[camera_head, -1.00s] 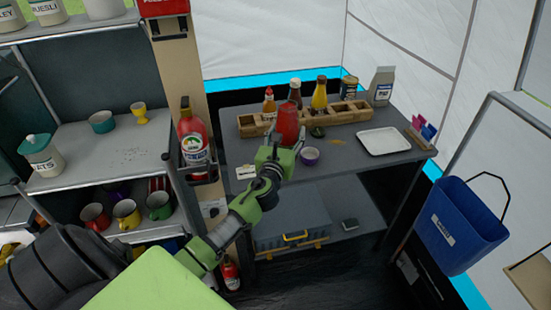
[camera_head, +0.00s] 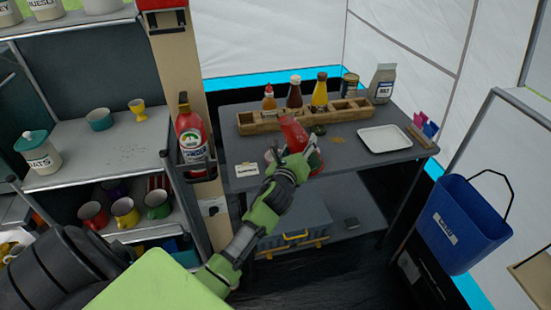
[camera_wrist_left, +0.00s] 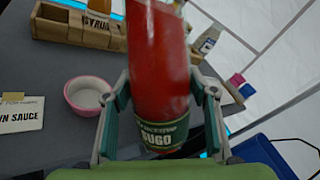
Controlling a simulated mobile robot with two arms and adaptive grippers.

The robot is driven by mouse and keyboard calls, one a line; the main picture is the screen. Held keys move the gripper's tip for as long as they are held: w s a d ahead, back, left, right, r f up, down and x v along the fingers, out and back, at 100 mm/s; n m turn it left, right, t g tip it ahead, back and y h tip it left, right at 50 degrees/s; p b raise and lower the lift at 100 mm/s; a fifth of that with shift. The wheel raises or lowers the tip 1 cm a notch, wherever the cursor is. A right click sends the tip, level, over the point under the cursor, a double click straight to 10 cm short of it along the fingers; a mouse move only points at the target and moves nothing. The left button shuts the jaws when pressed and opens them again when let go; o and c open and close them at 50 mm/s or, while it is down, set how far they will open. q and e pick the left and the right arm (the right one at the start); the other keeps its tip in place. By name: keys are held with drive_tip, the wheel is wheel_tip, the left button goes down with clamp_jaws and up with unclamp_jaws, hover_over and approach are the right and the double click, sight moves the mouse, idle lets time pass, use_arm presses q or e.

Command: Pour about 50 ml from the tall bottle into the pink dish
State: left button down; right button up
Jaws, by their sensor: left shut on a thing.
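The tall red bottle (camera_head: 293,132) with a green "SUGO" label is held in my left gripper (camera_head: 292,165) above the table. In the head view it tilts, its upper end to the left and its base low on the right. In the left wrist view the bottle (camera_wrist_left: 158,60) stands between the two fingers of my left gripper (camera_wrist_left: 158,105), and its top is cut off. The pink dish (camera_wrist_left: 87,97), pale inside, sits on the table left of the bottle in that view. It is mostly hidden in the head view. No stream shows. My right gripper is out of view.
A wooden rack (camera_head: 250,123) with sauce bottles stands behind the held bottle. A white tray (camera_head: 385,139) lies to the right. A label card (camera_head: 247,170) lies at the table's front left. A fire extinguisher (camera_head: 192,138) hangs left of the table.

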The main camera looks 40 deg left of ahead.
use_arm(q)
drive_tip(key=shift+d+r+n, duration=0.3)
drive_tip(key=shift+d+n, duration=0.05)
drive_tip(key=shift+n, duration=0.05)
drive_tip(key=shift+w+d+f+n+b, duration=0.1)
drive_tip(key=shift+d+f+n+b, duration=0.15)
drive_tip(key=shift+n, duration=0.25)
drive_tip(key=shift+h, duration=0.3)
drive_tip(key=shift+d+f+n+b, duration=0.2)
drive_tip(key=shift+d+n+b, duration=0.2)
drive_tip(key=shift+n, duration=0.2)
drive_tip(key=shift+a, duration=0.2)
drive_tip(key=shift+a+f, duration=0.1)
drive_tip(key=shift+a, duration=0.15)
drive_tip(key=shift+a, duration=0.25)
drive_tip(key=shift+f+n+h+b, duration=0.2)
drive_tip(key=shift+n+h+b, duration=0.1)
drive_tip(key=shift+n+b, duration=0.1)
drive_tip(key=shift+d, duration=0.15)
